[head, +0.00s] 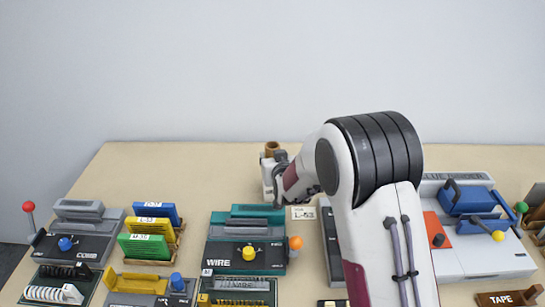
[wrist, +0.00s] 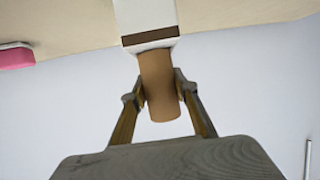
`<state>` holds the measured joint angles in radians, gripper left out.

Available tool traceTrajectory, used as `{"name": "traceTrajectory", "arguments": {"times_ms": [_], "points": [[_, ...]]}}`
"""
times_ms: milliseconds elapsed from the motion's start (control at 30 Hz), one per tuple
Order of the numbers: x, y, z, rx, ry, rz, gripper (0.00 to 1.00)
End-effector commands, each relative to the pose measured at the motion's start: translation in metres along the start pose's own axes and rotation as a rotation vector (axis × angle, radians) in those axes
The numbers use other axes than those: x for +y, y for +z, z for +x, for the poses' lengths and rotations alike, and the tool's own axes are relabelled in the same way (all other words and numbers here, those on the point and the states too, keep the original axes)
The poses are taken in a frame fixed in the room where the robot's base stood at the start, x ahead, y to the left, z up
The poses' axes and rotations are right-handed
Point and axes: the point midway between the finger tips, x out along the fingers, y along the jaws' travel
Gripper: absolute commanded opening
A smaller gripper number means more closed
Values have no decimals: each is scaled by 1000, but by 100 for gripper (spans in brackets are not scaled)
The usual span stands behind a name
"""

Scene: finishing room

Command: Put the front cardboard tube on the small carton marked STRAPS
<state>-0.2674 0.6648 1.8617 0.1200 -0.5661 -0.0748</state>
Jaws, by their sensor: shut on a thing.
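My gripper (head: 276,158) is at the back middle of the table in the head view, partly hidden by my arm. It is shut on a brown cardboard tube (head: 271,147), whose top end shows upright there. In the wrist view my gripper (wrist: 160,90) has one finger on each side of the tube (wrist: 158,85). A small white carton (head: 267,178) is directly below the tube; its brown band shows in the wrist view (wrist: 147,20). The tube's lower end meets the carton in that view, but I cannot tell whether it rests on it. No STRAPS marking is readable.
A small card (head: 302,213) lies in front of the carton. A teal WIRE unit (head: 222,254), a grey unit and coloured blocks stand nearer left. A white unit with blue handles (head: 455,262) stands right. The back left of the table (head: 170,165) is clear.

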Motion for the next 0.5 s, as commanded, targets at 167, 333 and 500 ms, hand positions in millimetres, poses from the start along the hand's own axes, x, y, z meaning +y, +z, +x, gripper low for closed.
{"name": "traceTrajectory", "arguments": {"times_ms": [167, 333, 500], "points": [[0, 2, 1, 0, 0, 0, 46], [0, 2, 1, 0, 0, 0, 46], [0, 2, 0, 0, 0, 0, 46]]}}
